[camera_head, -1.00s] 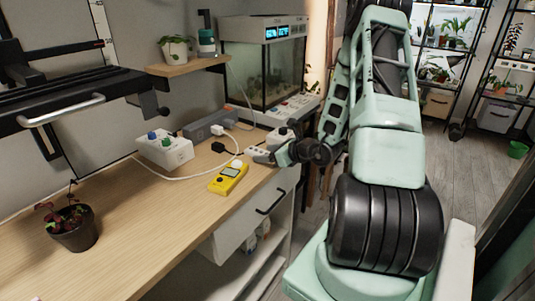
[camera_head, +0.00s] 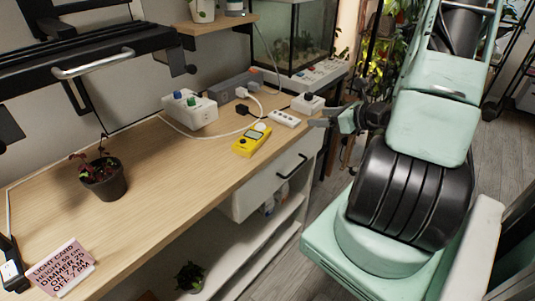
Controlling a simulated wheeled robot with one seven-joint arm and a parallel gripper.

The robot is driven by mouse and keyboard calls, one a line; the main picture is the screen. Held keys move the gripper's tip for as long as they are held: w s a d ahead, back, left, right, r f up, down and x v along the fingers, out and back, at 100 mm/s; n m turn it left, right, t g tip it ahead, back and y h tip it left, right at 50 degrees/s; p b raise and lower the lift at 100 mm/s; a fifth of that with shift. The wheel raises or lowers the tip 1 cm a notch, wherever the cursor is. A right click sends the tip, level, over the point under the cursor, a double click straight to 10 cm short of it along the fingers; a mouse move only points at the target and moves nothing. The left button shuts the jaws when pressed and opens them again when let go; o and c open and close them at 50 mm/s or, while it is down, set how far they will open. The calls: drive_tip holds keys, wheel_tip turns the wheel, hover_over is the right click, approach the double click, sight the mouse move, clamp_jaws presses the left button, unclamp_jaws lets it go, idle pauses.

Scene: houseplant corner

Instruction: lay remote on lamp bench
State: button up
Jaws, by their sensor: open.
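The lamp bench is the wooden-topped bench (camera_head: 190,165) under a black lamp frame with a metal handle. A small slim white thing with dark marks (camera_head: 284,118), which looks like the remote, lies near its far right end. My gripper (camera_head: 326,117) is just right of it, by the bench's right edge, apart from it in the picture. The jaws are open and no held thing shows between them. My arm hides part of the gripper.
A yellow meter (camera_head: 251,140), a white box with coloured knobs (camera_head: 191,112), a white box with a dark knob (camera_head: 307,103) and cables crowd the far right. A potted plant (camera_head: 103,180) and pink light card (camera_head: 62,268) stand left. The middle front is clear.

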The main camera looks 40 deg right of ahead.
drive_tip(key=w+a+r+n+g+y, duration=0.15)
drive_tip(key=a+n+g+y, duration=0.35)
drive_tip(key=a+n, duration=0.7)
drive_tip(key=w+a+r+n+g+y, duration=0.1)
drive_tip(key=a+r+n+g+y, duration=0.35)
drive_tip(key=a, duration=1.35)
drive_tip(key=s+a+n+g+h, duration=0.2)
drive_tip(key=s+a+n+h, duration=0.3)
drive_tip(key=n, duration=0.8)
drive_tip(key=s+a+r+n+g+h, duration=0.1)
drive_tip(key=s+a+n+g+h, duration=0.1)
drive_tip(key=s+a+n+h, duration=0.3)
drive_tip(key=shift+s+a+r+n, duration=0.3)
drive_tip(key=shift+s+a+n, duration=2.15)
drive_tip(key=shift+n, duration=1.8)
drive_tip(key=shift+w+a, duration=0.35)
